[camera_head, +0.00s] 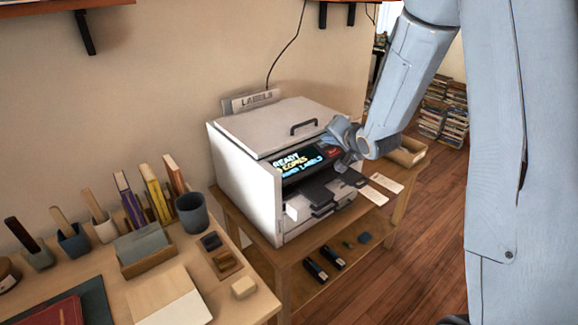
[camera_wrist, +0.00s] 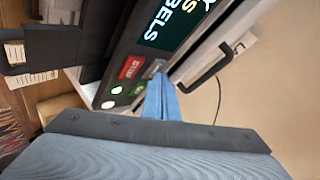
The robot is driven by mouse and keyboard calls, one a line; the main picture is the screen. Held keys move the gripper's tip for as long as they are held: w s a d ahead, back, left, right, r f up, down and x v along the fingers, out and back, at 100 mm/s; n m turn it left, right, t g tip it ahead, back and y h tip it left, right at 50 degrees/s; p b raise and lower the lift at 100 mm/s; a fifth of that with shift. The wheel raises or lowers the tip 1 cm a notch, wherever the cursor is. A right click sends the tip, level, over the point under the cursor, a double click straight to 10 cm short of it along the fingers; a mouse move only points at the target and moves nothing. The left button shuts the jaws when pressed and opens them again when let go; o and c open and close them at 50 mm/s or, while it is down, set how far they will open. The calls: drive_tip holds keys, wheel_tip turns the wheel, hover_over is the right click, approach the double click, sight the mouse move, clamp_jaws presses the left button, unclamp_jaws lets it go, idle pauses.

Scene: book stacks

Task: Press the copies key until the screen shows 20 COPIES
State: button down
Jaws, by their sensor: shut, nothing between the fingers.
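The white label printer (camera_head: 265,130) stands on a small wooden table. Its dark screen (camera_head: 300,161) reads READY, a COPIES line and a LABELS line; the copies number is partly cut off and I cannot read it. In the wrist view the screen (camera_wrist: 172,22) shows only line ends. My gripper (camera_head: 338,140) is shut and empty at the right end of the panel. In the wrist view its blue fingertips (camera_wrist: 158,80) are at a grey key (camera_wrist: 154,68), beside a red key (camera_wrist: 131,67); I cannot tell whether they touch. A green key (camera_wrist: 137,89) and a white key (camera_wrist: 117,90) are nearby.
Dark trays (camera_head: 325,190) stick out from the printer's front. White label cards (camera_head: 380,187) and a wooden box (camera_head: 408,152) are at the table's right. A desk with several cups, a grey cup (camera_head: 192,212) and a notepad (camera_head: 170,297) is at the left. The lid has a black handle (camera_wrist: 208,72).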

idle(0.3)
drive_tip(key=shift+s+d+r+p, duration=0.1)
drive_tip(key=shift+s+r+p, duration=0.05)
drive_tip(key=shift+r+p, duration=0.45)
drive_tip(key=r+p, duration=0.2)
drive_tip(key=s+r+p, duration=0.1)
drive_tip(key=p, duration=0.1)
drive_tip(key=d+r+p, duration=0.1)
drive_tip(key=r+p, duration=0.1)
drive_tip(key=shift+s+r, duration=0.3)
idle(0.5)
